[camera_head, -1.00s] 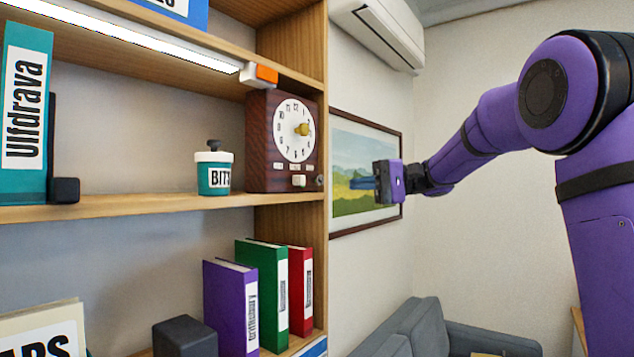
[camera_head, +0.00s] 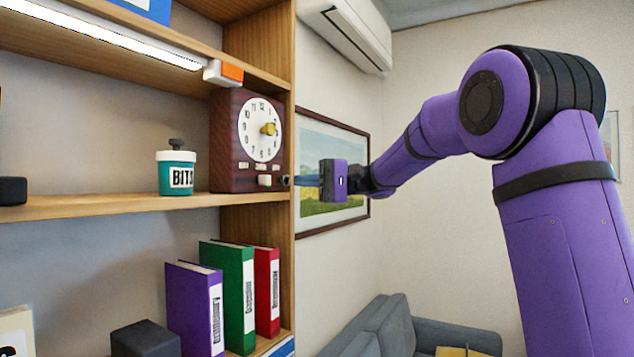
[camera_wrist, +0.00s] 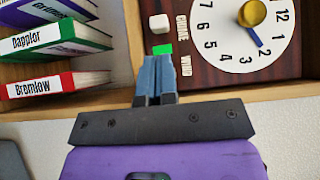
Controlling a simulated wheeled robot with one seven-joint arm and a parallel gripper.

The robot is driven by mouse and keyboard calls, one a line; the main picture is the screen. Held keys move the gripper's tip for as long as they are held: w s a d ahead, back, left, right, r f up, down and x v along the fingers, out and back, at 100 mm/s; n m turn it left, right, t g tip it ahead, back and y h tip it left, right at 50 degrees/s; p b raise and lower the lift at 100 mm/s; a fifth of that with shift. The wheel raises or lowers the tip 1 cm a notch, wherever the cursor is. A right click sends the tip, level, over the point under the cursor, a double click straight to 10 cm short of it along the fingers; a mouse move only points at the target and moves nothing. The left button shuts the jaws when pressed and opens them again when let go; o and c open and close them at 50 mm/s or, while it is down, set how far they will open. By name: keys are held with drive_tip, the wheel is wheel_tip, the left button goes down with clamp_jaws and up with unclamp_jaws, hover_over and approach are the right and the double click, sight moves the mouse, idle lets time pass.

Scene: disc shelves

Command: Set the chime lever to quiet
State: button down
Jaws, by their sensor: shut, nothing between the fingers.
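A dark wooden clock (camera_head: 228,140) stands on the middle shelf at its right end. It has a white dial (camera_head: 258,128) with a brass knob (camera_head: 268,129). Below the dial is a small white chime lever (camera_head: 264,180). The wrist view shows this lever (camera_wrist: 159,23) beside the CHIME label, with a green patch (camera_wrist: 162,49) by the WIND label. I cannot read which setting the lever has. My gripper (camera_head: 299,181) is shut and empty, right of the clock. In the wrist view its blue fingertips (camera_wrist: 156,60) are just short of the green patch, apart from the lever.
The shelf's side panel (camera_head: 281,60) and board edge (camera_head: 120,205) are close to my gripper. A teal pot (camera_head: 176,172) stands left of the clock.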

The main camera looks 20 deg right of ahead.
sight(283, 180)
drive_tip(key=shift+w+a, duration=0.2)
drive_tip(key=shift+a, duration=0.95)
drive_tip(key=shift+w+a, duration=0.15)
drive_tip(key=shift+a, duration=1)
drive_tip(key=s+a, duration=0.2)
drive_tip(key=a, duration=0.1)
drive_tip(key=s+a, duration=0.1)
drive_tip(key=a, duration=0.1)
drive_tip(key=shift+s+a, duration=0.1)
drive_tip(key=shift+s, duration=0.3)
